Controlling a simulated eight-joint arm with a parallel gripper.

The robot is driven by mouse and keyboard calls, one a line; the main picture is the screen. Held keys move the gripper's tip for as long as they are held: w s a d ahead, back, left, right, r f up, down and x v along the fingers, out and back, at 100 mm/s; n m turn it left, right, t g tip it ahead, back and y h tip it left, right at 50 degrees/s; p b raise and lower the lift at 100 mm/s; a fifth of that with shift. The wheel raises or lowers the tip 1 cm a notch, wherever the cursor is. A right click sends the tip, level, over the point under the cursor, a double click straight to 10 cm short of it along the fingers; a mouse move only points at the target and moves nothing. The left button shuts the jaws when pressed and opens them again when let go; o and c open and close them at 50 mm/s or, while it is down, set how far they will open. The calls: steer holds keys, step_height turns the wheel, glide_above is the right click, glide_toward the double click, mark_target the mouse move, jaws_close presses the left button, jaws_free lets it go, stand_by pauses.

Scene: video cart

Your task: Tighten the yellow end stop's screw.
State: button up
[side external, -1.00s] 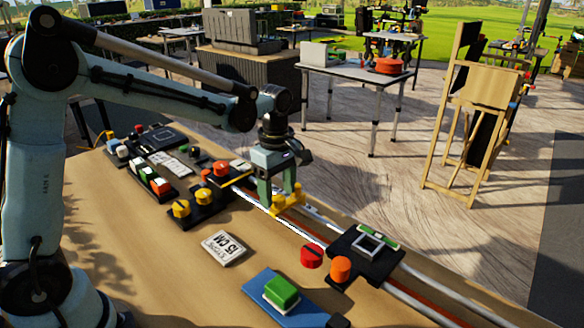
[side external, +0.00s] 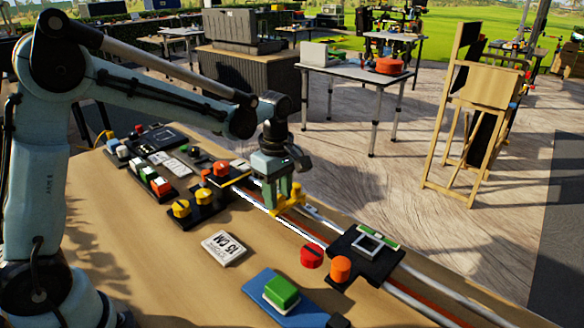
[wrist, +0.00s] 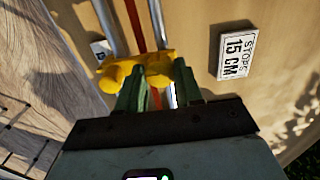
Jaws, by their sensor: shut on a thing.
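The yellow end stop (side external: 297,201) sits across the rails, left of the black carriage, in the side view. In the wrist view the yellow end stop (wrist: 117,72) spans the rails, with a rounded lobe at its left end. My gripper (side external: 280,203) comes down from above, its green fingers shut on the yellow piece. The fingers (wrist: 159,80) hide part of it in the wrist view. I cannot make out the screw apart from the yellow body, nor whether the fingers grip the screw or the body.
A black carriage (side external: 384,266) stands on the rails at right. Red (side external: 311,256) and orange (side external: 340,269) knobs are beside it. A "STOPS 15 CM" sign (side external: 224,248) lies flat on the table. Yellow knobs (side external: 181,208) on a black block stand to the left. A green button (side external: 281,291) is in front.

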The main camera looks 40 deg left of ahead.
steer(key=shift+m, duration=0.3)
steer(key=m, duration=1)
steer(key=shift+m, duration=0.4)
steer(key=m, duration=1)
steer(key=shift+m, duration=0.3)
steer(key=o, duration=1)
steer(key=shift+o, duration=0.2)
